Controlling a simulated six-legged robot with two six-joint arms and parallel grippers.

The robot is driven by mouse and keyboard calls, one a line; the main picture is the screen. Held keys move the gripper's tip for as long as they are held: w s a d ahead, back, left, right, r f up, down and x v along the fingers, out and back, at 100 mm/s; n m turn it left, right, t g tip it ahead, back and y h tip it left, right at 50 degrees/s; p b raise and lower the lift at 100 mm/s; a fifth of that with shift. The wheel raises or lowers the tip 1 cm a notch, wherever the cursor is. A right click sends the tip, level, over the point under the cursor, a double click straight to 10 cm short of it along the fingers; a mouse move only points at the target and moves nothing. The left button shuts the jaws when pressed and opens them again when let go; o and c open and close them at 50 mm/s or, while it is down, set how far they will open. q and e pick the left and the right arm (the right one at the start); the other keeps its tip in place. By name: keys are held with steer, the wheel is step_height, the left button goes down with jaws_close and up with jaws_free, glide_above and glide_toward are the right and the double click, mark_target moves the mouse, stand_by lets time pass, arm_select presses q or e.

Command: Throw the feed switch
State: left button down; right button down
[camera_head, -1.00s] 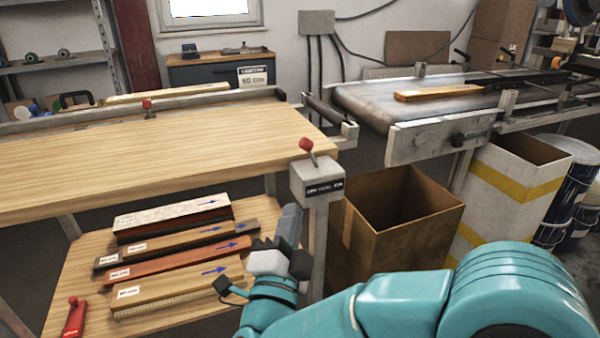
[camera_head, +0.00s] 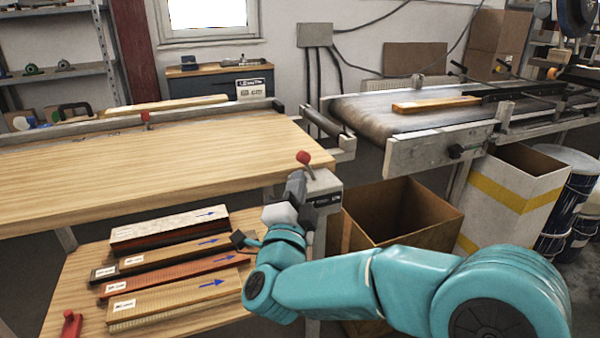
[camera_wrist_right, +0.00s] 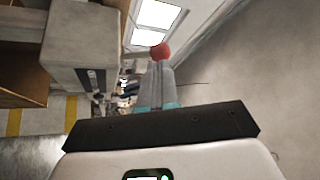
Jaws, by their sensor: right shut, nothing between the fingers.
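The feed switch is a short lever with a red knob (camera_head: 303,157) on a grey post-mounted box (camera_head: 325,183) with a dark label. The lever leans up and to the left. My right gripper (camera_head: 297,180) is shut and empty, fingers pointing up, just left of the box and just under the knob in the head view. In the right wrist view the red knob (camera_wrist_right: 160,51) shows right at the tips of my shut fingers (camera_wrist_right: 159,70). The lever's stem is hidden there, and I cannot tell whether the fingers touch it. My left gripper is out of view.
A wooden bench (camera_head: 140,165) lies left, with wrapped boards on the shelf (camera_head: 75,265) below. A cardboard bin (camera_head: 400,215) stands right of the post. The conveyor belt (camera_head: 370,112) carries a wooden piece (camera_head: 435,104) behind. Another red knob (camera_head: 145,116) is on the bench's far side.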

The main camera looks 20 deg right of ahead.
mark_target(302, 162)
steer(key=shift+x, duration=1.55)
